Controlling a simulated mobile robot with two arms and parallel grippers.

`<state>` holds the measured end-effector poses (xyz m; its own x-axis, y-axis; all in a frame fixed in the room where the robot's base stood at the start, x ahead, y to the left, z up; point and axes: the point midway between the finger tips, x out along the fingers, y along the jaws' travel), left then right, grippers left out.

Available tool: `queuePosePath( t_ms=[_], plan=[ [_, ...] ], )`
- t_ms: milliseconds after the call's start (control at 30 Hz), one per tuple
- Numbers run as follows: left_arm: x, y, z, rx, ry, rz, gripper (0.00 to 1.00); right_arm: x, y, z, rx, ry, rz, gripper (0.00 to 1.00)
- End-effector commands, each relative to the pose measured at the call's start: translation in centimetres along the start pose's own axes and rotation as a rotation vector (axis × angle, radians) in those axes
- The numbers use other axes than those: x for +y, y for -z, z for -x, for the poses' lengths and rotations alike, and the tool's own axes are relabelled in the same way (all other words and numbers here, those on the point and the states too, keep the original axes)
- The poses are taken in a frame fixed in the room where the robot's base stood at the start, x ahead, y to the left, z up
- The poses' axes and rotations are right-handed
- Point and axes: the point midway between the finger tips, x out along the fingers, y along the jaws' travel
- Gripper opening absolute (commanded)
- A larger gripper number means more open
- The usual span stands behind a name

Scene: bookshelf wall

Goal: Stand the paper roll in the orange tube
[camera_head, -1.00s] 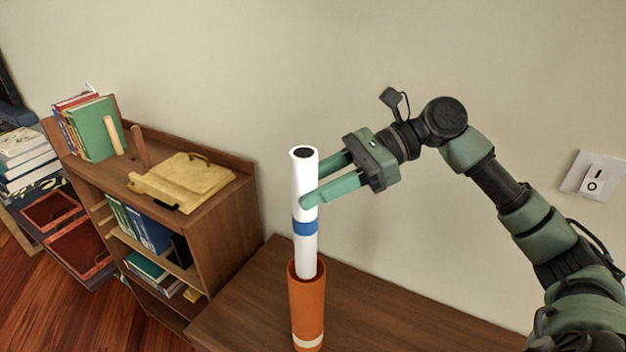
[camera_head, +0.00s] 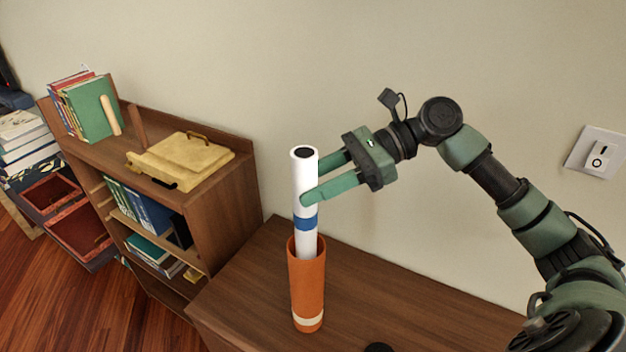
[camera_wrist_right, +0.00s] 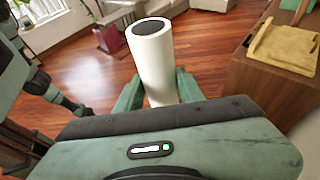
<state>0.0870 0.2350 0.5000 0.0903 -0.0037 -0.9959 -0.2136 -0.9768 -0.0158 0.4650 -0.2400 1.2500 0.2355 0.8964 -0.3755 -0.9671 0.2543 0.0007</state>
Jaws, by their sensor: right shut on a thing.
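The white paper roll (camera_head: 305,172) with a blue band stands upright in the head view. Its lower end is inside the mouth of the orange tube (camera_head: 307,285), which hides that end. The tube stands upright on the brown wooden top and has a pale band near its base. My right gripper (camera_head: 311,182) is shut on the roll above the blue band. In the right wrist view the roll (camera_wrist_right: 153,62) stands between the green fingers, its dark end facing up. My left gripper is not in view in the head view.
A wooden bookshelf (camera_head: 222,215) with books and a yellow case (camera_head: 182,160) stands to the left. The wall with a switch (camera_head: 598,154) is behind. A dark round thing (camera_head: 378,348) shows at the bottom edge. The wooden top (camera_head: 400,312) right of the tube is mostly clear.

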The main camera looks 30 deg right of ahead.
Motion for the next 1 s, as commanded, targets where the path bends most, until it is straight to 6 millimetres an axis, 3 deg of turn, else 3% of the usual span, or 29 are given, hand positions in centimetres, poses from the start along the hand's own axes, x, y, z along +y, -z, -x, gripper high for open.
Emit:
queuePosePath(
  t_ms=[233, 267, 333, 367, 1000],
  plan=[
    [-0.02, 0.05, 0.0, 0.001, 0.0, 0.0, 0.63, 0.0, 0.0, 0.0, -0.001, 0.0, 0.0, 0.0],
    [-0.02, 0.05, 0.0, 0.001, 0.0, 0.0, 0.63, 0.0, 0.0, 0.0, -0.001, 0.0, 0.0, 0.4],
    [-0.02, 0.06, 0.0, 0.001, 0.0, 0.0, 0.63, 0.0, 0.0, 0.0, -0.001, 0.0, 0.0, 0.6],
    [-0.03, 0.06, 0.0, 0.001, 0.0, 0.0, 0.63, 0.0, 0.0, 0.0, -0.001, 0.0, 0.0, 0.63],
    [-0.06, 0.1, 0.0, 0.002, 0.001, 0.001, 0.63, 0.01, 0.03, -0.01, 0.0, 0.0, 0.0, 0.63]
  ],
)
